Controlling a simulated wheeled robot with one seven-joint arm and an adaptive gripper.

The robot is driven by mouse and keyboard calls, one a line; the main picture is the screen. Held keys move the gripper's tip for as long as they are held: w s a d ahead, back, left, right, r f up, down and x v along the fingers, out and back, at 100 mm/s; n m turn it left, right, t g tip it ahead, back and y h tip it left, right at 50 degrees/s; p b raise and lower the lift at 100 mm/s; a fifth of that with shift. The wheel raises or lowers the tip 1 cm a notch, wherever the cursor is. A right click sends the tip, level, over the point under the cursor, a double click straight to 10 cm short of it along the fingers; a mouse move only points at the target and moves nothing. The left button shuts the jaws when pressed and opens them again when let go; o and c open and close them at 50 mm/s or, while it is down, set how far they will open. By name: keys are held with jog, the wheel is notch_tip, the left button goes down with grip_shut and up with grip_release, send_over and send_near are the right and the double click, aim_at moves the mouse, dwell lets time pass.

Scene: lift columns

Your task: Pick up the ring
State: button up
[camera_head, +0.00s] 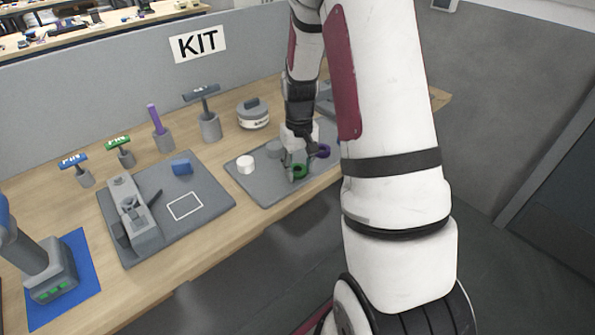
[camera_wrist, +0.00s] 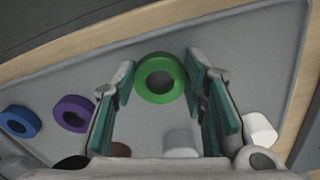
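A green ring (camera_wrist: 160,61) lies flat on a grey tray (camera_wrist: 255,55). My gripper (camera_wrist: 162,78) is open, with one teal-padded finger on each side of the green ring at the fingertips. Whether the pads touch it is hard to tell. In the head view my gripper (camera_head: 297,165) points down over the tray, and the green ring (camera_head: 300,172) shows at its tips. A purple ring (camera_wrist: 72,113) and a blue ring (camera_wrist: 19,121) lie to the left in the wrist view, apart from the fingers. The purple ring also shows in the head view (camera_head: 323,151).
A white cylinder (camera_wrist: 259,131) stands right of my fingers in the wrist view; another pale cylinder (camera_wrist: 180,143) is between them, nearer the palm. Left of the tray is a grey mat (camera_head: 205,187) with a fixture (camera_head: 135,215) and blue block (camera_head: 182,167). A partition (camera_head: 110,75) stands behind.

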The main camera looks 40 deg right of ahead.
jog(key=shift+r, duration=0.1)
jog(key=shift+r, duration=0.55)
notch_tip(320, 180, up, 2)
jog(key=shift+r, duration=0.1)
jog(key=s+a+r, duration=0.1)
jog(key=s+a, duration=0.1)
jog(key=s, duration=0.5)
jog(key=s+a+r, duration=0.1)
jog(key=s+a, duration=0.2)
jog(key=s, duration=0.5)
jog(key=shift+a+r+p, duration=0.25)
jog(key=shift+a+p, duration=0.05)
jog(key=shift+p, duration=0.1)
